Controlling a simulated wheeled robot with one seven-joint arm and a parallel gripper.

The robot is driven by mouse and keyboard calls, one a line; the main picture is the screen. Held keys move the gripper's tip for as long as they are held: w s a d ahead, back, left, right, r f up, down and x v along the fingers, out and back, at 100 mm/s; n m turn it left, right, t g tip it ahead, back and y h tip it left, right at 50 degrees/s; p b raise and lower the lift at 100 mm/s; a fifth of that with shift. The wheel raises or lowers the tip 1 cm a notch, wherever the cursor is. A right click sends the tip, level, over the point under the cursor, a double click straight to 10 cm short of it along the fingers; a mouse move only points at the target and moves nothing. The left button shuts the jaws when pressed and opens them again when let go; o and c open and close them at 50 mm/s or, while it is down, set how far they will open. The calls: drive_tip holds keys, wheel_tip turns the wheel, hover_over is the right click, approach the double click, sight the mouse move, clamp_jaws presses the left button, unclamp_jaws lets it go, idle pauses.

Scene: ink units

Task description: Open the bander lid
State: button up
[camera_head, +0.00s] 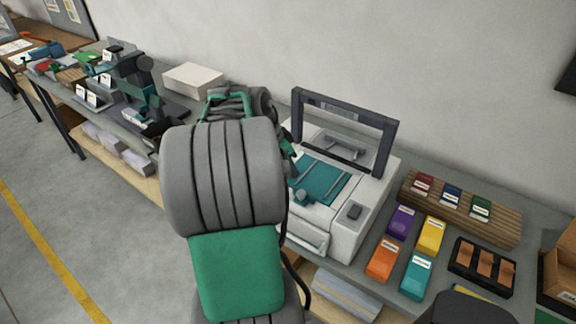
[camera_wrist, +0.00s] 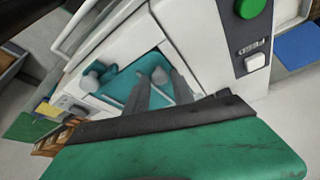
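The bander (camera_head: 345,225) is a white machine with a teal bed, on the bench right of my arm. Its lid (camera_head: 390,135), a dark frame around a clear pane, stands raised and nearly upright at the back of the machine. In the wrist view the bander's white body (camera_wrist: 205,35) and teal bed lie beyond my gripper (camera_wrist: 162,80). Its two grey fingers show apart, with teal between them and nothing held. In the head view my arm hides the fingertips. I cannot tell whether they touch the bander.
Purple, yellow, orange and teal boxes (camera_head: 431,235) stand right of the bander, by a ribbed wooden block (camera_head: 465,215) and a black tray (camera_head: 482,268). A white box (camera_head: 194,79) and dark equipment occupy the bench to the left. The wall is close behind.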

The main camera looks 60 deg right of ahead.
clamp_jaws()
idle(1.0)
